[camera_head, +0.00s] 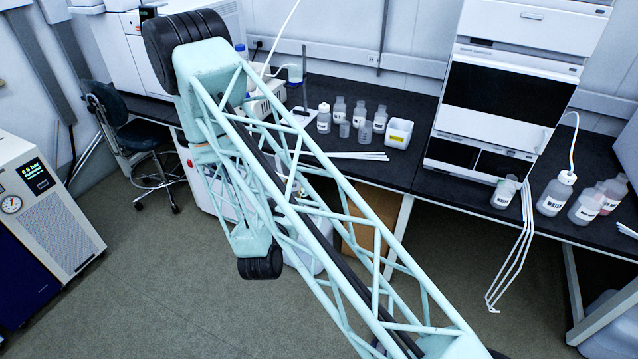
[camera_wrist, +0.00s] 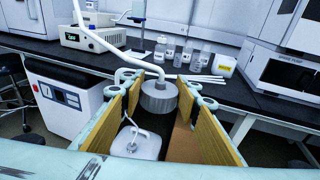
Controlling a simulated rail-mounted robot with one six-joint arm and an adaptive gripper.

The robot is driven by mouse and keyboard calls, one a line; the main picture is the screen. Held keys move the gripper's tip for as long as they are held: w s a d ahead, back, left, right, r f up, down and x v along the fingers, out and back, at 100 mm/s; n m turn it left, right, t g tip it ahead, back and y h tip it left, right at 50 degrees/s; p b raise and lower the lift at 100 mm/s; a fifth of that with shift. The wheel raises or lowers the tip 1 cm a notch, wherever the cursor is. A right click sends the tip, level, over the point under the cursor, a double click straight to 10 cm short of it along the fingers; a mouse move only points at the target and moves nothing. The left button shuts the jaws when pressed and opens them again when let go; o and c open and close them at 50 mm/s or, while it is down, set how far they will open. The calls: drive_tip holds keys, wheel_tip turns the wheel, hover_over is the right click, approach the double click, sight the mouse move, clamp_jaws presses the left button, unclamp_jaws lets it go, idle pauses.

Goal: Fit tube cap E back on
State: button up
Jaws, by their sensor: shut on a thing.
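My gripper (camera_wrist: 155,110) shows in the wrist view as two pale green jaws with yellow inner pads. A grey ribbed cap (camera_wrist: 158,97) sits between the jaws near their far ends, held upright in front of the bench edge. A white tube (camera_wrist: 112,50) runs from the cap up to the left. I see no letter on this cap, so I cannot tell whether it is cap E. A white container (camera_wrist: 133,143) with a small fitting on top shows lower down between the jaws.
Several small bottles (camera_head: 380,118) and a white box (camera_head: 398,134) stand on the black bench (camera_head: 425,120). White rods (camera_head: 350,156) lie at its front edge. At the right are a WATER bottle (camera_head: 553,195) with a tubed cap, other bottles (camera_head: 586,206) and hanging white tubes (camera_head: 517,255).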

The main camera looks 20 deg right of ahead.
drive_tip(key=shift+n+y, duration=0.4)
drive_tip(key=shift+y, duration=0.2)
drive_tip(key=a, duration=0.4)
drive_tip(key=shift+a+r, duration=0.15)
drive_tip(key=shift+a, duration=0.05)
drive_tip(key=shift+w+d, duration=0.1)
drive_tip(key=shift+d, duration=0.05)
